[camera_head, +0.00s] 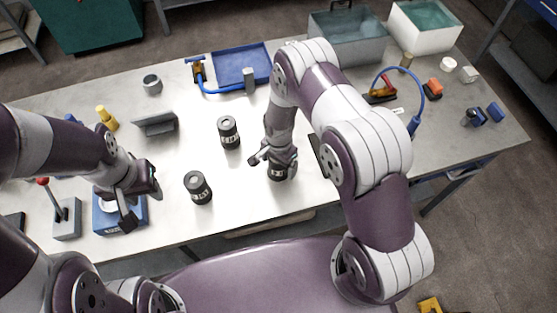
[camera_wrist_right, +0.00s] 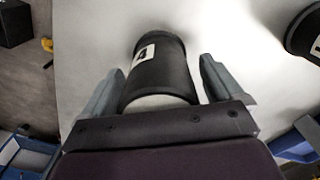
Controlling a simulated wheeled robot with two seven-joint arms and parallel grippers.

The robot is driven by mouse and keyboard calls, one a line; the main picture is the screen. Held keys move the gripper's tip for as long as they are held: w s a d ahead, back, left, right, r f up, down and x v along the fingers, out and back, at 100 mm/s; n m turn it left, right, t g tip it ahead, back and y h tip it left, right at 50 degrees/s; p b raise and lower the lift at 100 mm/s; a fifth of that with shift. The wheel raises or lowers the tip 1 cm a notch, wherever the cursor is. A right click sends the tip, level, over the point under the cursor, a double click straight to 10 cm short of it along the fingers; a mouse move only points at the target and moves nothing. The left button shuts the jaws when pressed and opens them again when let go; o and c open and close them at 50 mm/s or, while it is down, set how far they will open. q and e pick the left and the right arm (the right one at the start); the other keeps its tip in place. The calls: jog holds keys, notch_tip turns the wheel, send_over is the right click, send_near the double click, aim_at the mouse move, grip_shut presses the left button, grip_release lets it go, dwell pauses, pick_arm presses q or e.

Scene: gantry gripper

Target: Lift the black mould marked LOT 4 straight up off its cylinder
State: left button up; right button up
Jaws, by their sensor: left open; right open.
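The black mould marked with a 4 (camera_wrist_right: 160,72) lies between the two open fingers of my right gripper (camera_wrist_right: 163,82) in the right wrist view. A pale end shows at its side nearest the palm. A gap shows beside the right finger; contact at the left finger is unclear. In the head view this mould (camera_head: 278,173) stands upright, partly hidden under my right gripper (camera_head: 273,163). Two similar black moulds, one behind (camera_head: 229,132) and one in front (camera_head: 198,187), stand to its left. My left gripper (camera_head: 142,207) is open and empty above a blue box (camera_head: 107,218).
A grey bracket (camera_head: 155,124), a yellow bottle (camera_head: 107,117) and a lever box (camera_head: 66,217) stand at left. A blue tray (camera_head: 241,64) and grey tub (camera_head: 348,42) are at the back. The table between the moulds is clear.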

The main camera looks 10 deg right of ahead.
jog(key=c, duration=1.1)
jog(key=shift+o, duration=0.2)
notch_tip(320, 180, up, 13)
jog(key=p, duration=0.9)
jog(key=s+p, duration=0.1)
jog(key=s, duration=1.7)
jog(key=shift+d+f, duration=0.25)
jog(key=shift+f, duration=0.2)
jog(key=shift+f, duration=0.15)
